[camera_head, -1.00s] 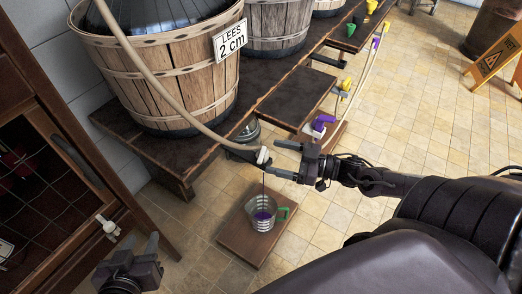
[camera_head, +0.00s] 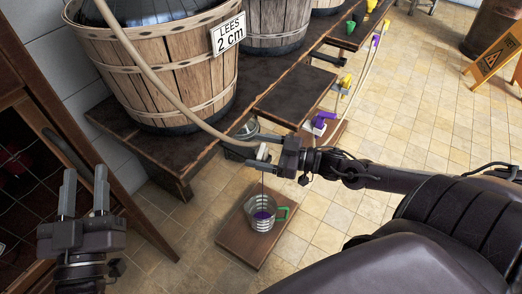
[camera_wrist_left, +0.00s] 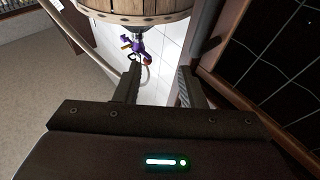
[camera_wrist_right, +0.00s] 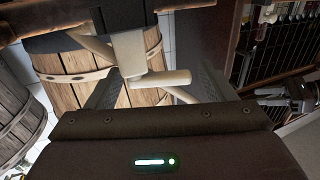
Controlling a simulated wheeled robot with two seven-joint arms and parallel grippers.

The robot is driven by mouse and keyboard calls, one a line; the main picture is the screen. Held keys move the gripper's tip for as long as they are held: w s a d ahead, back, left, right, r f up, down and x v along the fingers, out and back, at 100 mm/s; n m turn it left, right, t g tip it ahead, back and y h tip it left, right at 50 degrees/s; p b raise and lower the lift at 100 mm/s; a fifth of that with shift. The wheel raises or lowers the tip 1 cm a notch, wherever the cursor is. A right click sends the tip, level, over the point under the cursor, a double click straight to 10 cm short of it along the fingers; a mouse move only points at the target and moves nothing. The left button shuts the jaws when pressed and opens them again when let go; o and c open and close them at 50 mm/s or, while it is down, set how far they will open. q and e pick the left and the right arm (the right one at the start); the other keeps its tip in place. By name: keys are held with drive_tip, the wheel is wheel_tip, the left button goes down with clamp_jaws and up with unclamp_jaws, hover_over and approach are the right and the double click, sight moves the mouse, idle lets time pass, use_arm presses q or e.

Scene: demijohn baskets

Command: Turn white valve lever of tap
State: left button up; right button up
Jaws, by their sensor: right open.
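The white part also shows in the head view (camera_head: 262,152). My right gripper (camera_head: 272,154) is open around the lever; contact cannot be told. A thin purple stream falls into a clear measuring jug (camera_head: 262,212) with a green handle, which holds some purple liquid. My left gripper (camera_head: 84,182) is open and empty, at the lower left, away from the tap.
The jug stands on a low wooden board (camera_head: 238,243). A wooden basket (camera_head: 165,75) labelled "LEES 2 cm" stands on the dark bench (camera_head: 118,119). A dark wooden cabinet (camera_head: 118,187) is behind my left gripper. Tiled floor is free to the right, with a yellow sign (camera_head: 496,55).

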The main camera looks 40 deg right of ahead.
use_arm(q)
drive_tip(key=shift+r, duration=0.15)
